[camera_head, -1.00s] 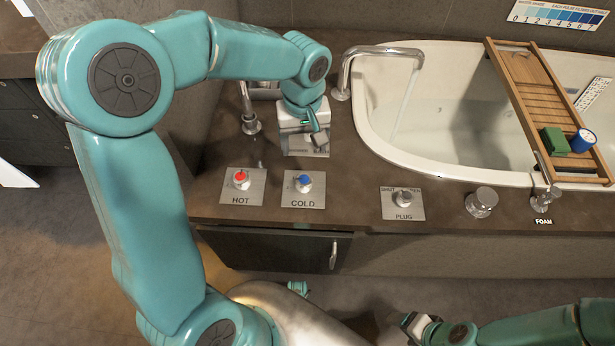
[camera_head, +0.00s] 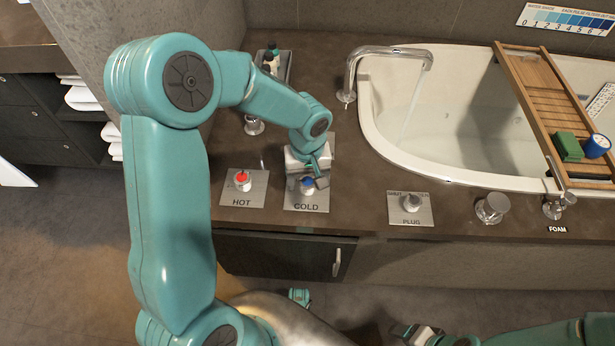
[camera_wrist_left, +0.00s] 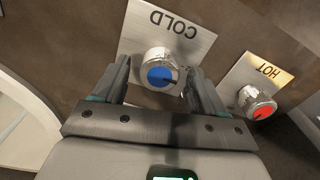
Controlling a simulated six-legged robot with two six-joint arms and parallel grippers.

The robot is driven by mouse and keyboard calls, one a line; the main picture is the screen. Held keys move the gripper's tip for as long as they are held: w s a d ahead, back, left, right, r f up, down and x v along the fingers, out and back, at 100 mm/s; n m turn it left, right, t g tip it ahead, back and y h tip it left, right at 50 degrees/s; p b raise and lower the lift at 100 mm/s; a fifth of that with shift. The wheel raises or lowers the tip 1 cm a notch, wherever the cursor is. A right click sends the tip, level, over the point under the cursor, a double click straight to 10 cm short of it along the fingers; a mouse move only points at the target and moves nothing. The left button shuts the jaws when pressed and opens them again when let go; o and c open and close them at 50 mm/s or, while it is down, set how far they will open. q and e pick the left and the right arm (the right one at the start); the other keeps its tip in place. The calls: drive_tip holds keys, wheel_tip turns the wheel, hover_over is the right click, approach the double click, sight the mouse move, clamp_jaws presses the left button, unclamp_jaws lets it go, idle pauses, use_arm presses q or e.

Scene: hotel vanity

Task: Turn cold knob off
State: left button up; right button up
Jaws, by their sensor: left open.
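The cold knob (camera_head: 307,184) is a chrome knob with a blue cap on a metal plate (camera_head: 306,203) marked COLD. In the left wrist view, the cold knob (camera_wrist_left: 159,72) sits between the two open fingers of my left gripper (camera_wrist_left: 158,78), with a gap on the left and the right finger close to its side. In the head view my left gripper (camera_head: 309,178) is over the plate and partly covers the knob. Water runs from the chrome spout (camera_head: 388,53) into the tub. My right gripper (camera_head: 408,332) is low at the bottom edge; its jaws are too small to judge.
The red-capped hot knob (camera_head: 242,180) is just left of the cold knob. The plug knob (camera_head: 411,203) and other chrome knobs stand to the right. The bathtub (camera_head: 400,143) holds a wooden tray (camera_head: 540,100) across it. The counter between the cold and plug plates is clear.

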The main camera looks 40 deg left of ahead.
use_arm(q)
drive_tip(key=c, duration=1.1)
drive_tip(key=shift+o, duration=0.2)
drive_tip(key=shift+m, duration=0.4)
drive_tip(key=m, duration=0.3)
drive_tip(key=shift+m, duration=0.4)
drive_tip(key=m+p, duration=0.1)
drive_tip(key=m, duration=0.3)
drive_tip(key=shift+r, duration=0.1)
drive_tip(key=m+p, duration=0.2)
drive_tip(key=m, duration=0.3)
drive_tip(key=shift+w+m+p, duration=0.1)
drive_tip(key=shift+m+p, duration=0.55)
drive_tip(key=shift+m, duration=1.35)
